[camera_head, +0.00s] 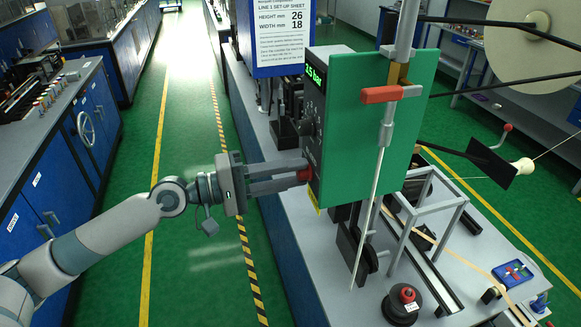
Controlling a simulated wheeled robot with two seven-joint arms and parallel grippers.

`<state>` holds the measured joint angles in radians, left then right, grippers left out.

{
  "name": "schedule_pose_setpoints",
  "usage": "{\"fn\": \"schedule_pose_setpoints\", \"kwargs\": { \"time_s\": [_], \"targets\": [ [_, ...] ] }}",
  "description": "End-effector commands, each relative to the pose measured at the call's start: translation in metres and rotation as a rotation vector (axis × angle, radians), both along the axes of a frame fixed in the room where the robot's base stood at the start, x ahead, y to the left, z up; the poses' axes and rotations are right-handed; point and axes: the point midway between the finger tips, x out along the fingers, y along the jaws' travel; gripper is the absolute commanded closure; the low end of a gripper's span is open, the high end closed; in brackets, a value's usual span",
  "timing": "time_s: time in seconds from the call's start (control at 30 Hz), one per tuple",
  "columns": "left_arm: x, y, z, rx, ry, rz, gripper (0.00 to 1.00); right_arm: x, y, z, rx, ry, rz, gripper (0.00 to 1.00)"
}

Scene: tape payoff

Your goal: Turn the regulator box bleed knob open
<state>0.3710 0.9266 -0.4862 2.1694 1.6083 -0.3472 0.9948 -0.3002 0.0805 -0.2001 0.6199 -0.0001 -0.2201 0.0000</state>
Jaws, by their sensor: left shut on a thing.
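The regulator box (312,127) is a dark box with a green lit display, seen edge-on beside a large green panel. A red knob (304,175) sticks out to the left from its lower front. My left gripper (301,177) comes in from the left, level, and its fingers are shut on the red knob. The fingertips partly hide the knob, so its turned angle cannot be told. My right gripper is not in view.
The green panel (375,135) with a red-handled lever (390,94) stands right of the box. A grey bench (340,285) carries rails, a black-and-red round weight (402,304) and a blue tray (512,273). A sign (283,35) stands behind. Green floor at left is clear.

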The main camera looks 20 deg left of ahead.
Motion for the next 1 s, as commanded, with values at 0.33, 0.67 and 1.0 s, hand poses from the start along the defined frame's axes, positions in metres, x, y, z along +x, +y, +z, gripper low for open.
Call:
{"fn": "schedule_pose_setpoints", "kwargs": {
  "time_s": [0.33, 0.67, 1.0],
  "targets": [
    [0.0007, 0.0003, 0.0017, -0.036, 0.046, 0.001, 0.97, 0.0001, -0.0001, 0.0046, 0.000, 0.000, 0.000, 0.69],
    [0.0007, 0.0003, 0.0016, -0.035, 0.045, 0.001, 0.63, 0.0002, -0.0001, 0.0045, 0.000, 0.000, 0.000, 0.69],
    [0.0002, 0.0001, 0.0004, -0.033, 0.047, 0.000, 0.58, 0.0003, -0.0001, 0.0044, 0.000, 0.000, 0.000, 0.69]
  ]
}}
